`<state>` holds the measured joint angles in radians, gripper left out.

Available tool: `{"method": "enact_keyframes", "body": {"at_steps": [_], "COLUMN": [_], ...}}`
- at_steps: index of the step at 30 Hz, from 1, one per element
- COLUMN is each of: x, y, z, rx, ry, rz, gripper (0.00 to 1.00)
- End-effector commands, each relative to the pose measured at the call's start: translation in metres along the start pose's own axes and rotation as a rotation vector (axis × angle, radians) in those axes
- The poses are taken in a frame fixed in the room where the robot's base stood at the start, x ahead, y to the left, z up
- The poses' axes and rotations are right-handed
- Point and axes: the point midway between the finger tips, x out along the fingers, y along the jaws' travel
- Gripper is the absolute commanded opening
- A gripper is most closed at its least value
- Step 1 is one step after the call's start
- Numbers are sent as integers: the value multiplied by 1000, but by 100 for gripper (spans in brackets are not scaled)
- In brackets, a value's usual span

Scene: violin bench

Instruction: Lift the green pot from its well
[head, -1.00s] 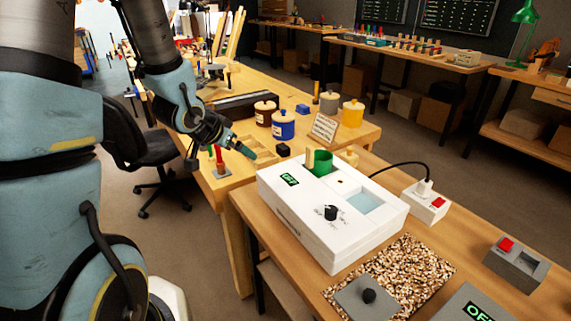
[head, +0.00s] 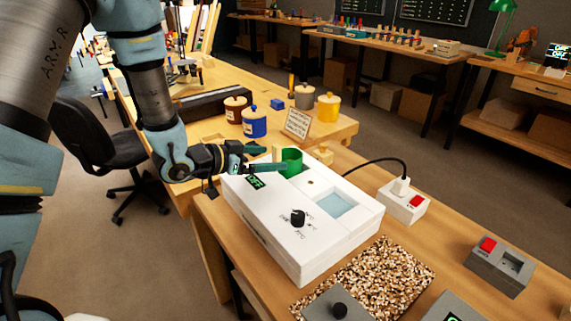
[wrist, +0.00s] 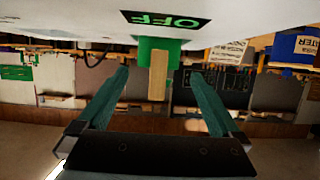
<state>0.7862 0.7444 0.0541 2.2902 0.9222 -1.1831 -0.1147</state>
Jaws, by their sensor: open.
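The green pot (head: 292,160) sits in a well at the back left of the white heater box (head: 315,245). Its pale wooden handle (head: 277,154) points toward my gripper. My gripper (head: 268,158) is open and level with the box top, just left of the pot. In the wrist view, which is upside down, the handle (wrist: 158,78) appears between the two teal fingers of my gripper (wrist: 159,74), with the green pot (wrist: 148,50) beyond. I see no finger touching the handle. The pot's lower part is hidden in the well.
The box has a black knob (head: 298,217), an OFF display (head: 256,181) and a pale blue window (head: 337,204). A small sign (head: 297,123) and the blue (head: 254,122), brown and yellow jars stand behind. A switched socket (head: 402,202) stands right, its cable arching behind the box.

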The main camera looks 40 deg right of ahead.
Motion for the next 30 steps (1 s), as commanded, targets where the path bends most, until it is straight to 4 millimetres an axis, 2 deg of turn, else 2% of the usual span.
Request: {"method": "enact_keyframes", "body": {"at_steps": [5, 9, 13, 19, 30], "x": [23, 42, 49, 50, 49], "y": [3, 2, 2, 1, 1], "z": [-7, -5, -4, -4, -4], "rx": [0, 0, 0, 0, 0], "ry": [-2, -1, 0, 0, 0], "rz": [3, 1, 0, -1, -1], "gripper": [100, 100, 100, 100, 58]}}
